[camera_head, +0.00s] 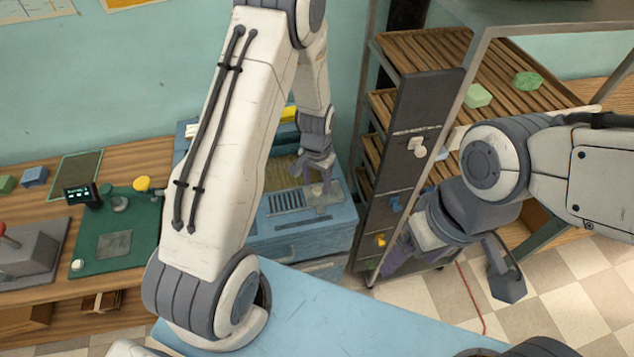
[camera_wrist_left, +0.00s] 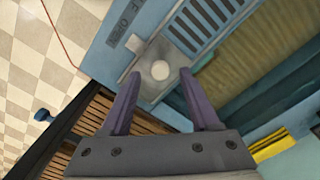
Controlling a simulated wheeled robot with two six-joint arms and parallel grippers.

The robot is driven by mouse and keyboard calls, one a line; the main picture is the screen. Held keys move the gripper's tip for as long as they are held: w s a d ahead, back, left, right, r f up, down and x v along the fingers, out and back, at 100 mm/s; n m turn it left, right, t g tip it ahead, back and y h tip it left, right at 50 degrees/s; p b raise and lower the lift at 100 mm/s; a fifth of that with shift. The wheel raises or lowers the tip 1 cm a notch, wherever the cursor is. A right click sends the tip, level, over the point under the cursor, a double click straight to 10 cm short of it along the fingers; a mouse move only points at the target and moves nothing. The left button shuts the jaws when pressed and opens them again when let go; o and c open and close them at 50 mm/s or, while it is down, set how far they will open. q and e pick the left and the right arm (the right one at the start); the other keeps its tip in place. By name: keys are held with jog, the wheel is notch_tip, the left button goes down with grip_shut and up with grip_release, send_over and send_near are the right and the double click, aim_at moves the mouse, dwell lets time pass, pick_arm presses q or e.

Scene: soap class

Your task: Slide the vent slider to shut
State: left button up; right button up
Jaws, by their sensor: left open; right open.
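The vent slider is a grey metal plate with a round pale knob (camera_wrist_left: 160,70), beside the dark vent slots (camera_wrist_left: 205,22) on a blue cabinet. In the head view the vent slots (camera_head: 286,202) show on the cabinet's top, with the slider plate (camera_head: 325,197) to their right, partly hidden by my left gripper. My left gripper (camera_head: 318,188) is open over the slider. In the left wrist view its two purple fingers (camera_wrist_left: 159,78) stand either side of the knob; I cannot tell whether they touch it. My right gripper (camera_head: 450,268) is open and empty, in front of the rack.
A dark-framed rack (camera_head: 428,100) with slatted wooden shelves stands right of the cabinet. Green soap blocks (camera_head: 478,95) lie on its top shelf. A wooden bench with a green board (camera_head: 115,235) is at left. A light blue surface (camera_head: 340,315) lies in front.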

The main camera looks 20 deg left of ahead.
pick_arm(q)
jog(key=shift+f, duration=0.9)
grip_shut()
dwell(0.9)
